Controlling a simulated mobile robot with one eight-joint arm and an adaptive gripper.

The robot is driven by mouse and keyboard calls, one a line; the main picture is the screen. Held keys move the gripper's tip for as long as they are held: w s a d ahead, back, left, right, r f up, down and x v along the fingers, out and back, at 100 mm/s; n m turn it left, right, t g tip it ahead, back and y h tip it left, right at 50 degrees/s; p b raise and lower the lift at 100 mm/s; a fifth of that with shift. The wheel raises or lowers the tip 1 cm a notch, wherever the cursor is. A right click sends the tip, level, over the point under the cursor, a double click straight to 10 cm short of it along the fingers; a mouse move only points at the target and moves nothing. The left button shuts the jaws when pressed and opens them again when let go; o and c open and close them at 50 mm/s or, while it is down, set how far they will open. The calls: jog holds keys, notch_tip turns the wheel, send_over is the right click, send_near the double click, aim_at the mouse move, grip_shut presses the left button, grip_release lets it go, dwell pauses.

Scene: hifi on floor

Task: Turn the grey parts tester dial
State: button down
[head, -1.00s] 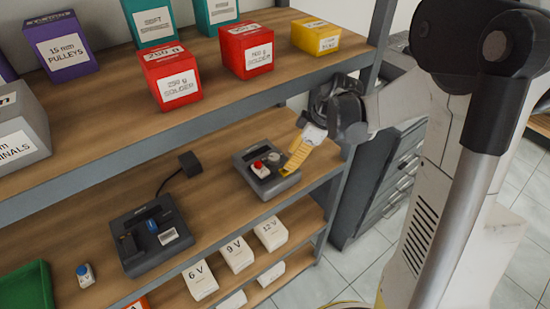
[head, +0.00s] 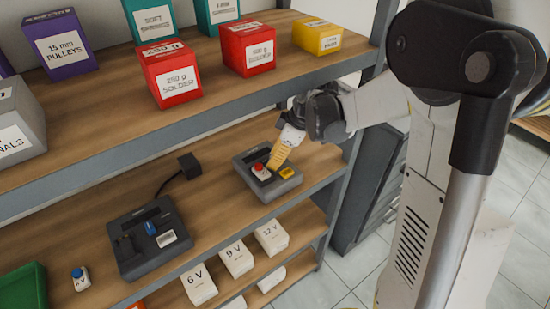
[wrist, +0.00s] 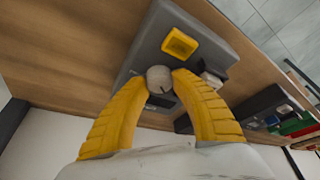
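The grey parts tester (head: 251,184) sits on the middle shelf with a red button (head: 259,169) and a yellow panel (head: 286,172) on top. It also shows in the wrist view (wrist: 210,40). Its round grey dial (wrist: 160,78) has a dark pointer mark and shows in the wrist view; in the head view my gripper covers it. My gripper (head: 276,163) reaches down onto the tester from the upper right. In the wrist view its two yellow fingertips (wrist: 160,83) stand on either side of the dial, very close to it. I cannot tell whether they press on it.
A dark device with a blue part (head: 148,240) stands to the left on the same shelf, cabled to a black block (head: 189,165). The upper shelf holds red boxes (head: 248,52) above the tester. White voltage boxes (head: 236,258) stand below. A grey post bounds the right side.

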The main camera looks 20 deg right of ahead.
jog(key=shift+m+t+h, duration=0.4)
jog(key=shift+m+h, duration=0.1)
jog(key=shift+m, duration=1)
jog(key=c, duration=1.3)
grip_release()
jog(key=shift+r, duration=0.1)
jog(key=s+d, duration=0.8)
jog(key=s, duration=0.1)
jog(key=shift+d+r, duration=0.35)
jog(key=shift+r, duration=0.05)
